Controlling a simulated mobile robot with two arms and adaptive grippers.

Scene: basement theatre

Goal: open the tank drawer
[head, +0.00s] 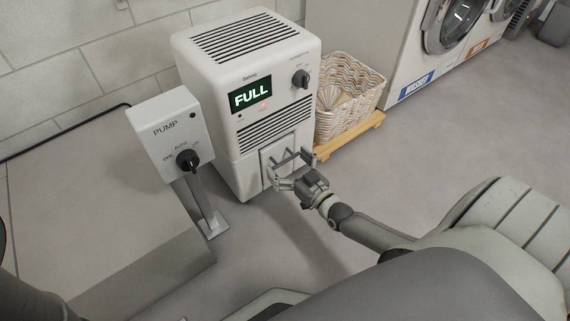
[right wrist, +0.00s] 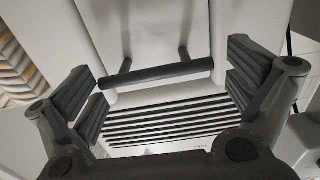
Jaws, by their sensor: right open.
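The white dehumidifier (head: 220,95) stands upright against the wall, its lit display reading FULL. Its tank drawer (head: 266,172) is the low front panel below the vents and looks closed, flush with the body. In the right wrist view the drawer front (right wrist: 150,25) carries a dark bar handle (right wrist: 155,76) on two posts. My right gripper (head: 290,163) is open in front of the drawer. In the right wrist view the handle spans the gap between the open fingers, which are not closed on it; contact cannot be told. My left gripper is out of view.
A grey pump box (head: 165,130) with a knob stands on a post left of the dehumidifier. A wicker basket (head: 345,105) sits on a wooden base to its right, near the washer (head: 445,30). The floor (head: 430,140) on the right is clear.

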